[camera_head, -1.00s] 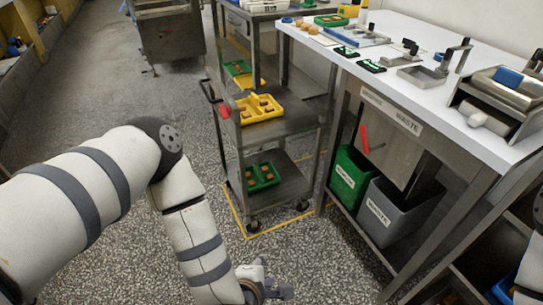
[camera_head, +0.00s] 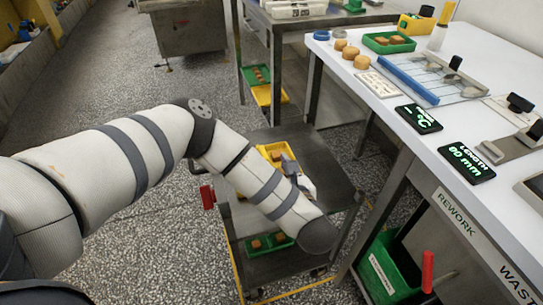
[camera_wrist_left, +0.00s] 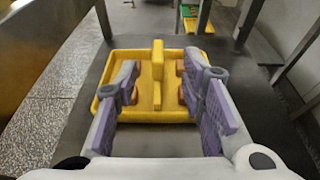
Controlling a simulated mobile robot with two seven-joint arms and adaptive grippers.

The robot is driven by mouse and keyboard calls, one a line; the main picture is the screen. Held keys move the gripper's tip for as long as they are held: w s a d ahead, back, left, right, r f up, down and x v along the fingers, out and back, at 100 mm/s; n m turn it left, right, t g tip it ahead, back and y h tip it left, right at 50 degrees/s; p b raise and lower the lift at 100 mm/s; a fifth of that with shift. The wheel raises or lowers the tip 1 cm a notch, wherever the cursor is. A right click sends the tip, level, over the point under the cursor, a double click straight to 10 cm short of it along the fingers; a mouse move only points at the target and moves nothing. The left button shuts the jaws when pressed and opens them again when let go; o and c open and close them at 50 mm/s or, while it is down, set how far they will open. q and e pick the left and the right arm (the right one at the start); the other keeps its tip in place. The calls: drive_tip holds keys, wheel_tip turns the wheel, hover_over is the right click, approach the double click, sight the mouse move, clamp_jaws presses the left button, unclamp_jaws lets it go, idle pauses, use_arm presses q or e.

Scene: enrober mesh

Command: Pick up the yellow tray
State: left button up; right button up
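The yellow tray (camera_head: 264,151) sits on the top shelf of a grey metal cart, partly hidden behind my left arm. In the left wrist view the yellow tray (camera_wrist_left: 110,88) has a raised upright divider in the middle and brown pieces on both sides. My left gripper (camera_head: 290,172) is over the tray's near side. In the wrist view its two purple-padded fingers (camera_wrist_left: 163,90) are spread apart, with the divider between them and a gap on each side. My right gripper does not show.
The cart shelf (camera_head: 325,172) is bare right of the tray. A green tray (camera_head: 285,240) with brown pieces is on the lower shelf. A white worktable (camera_head: 350,70) with tools stands at right.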

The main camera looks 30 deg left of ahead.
sight(265, 154)
use_arm(q)
drive_tip(key=x, duration=1)
drive_tip(key=shift+s+f, duration=0.2)
drive_tip(key=shift+f, duration=0.15)
clamp_jaws()
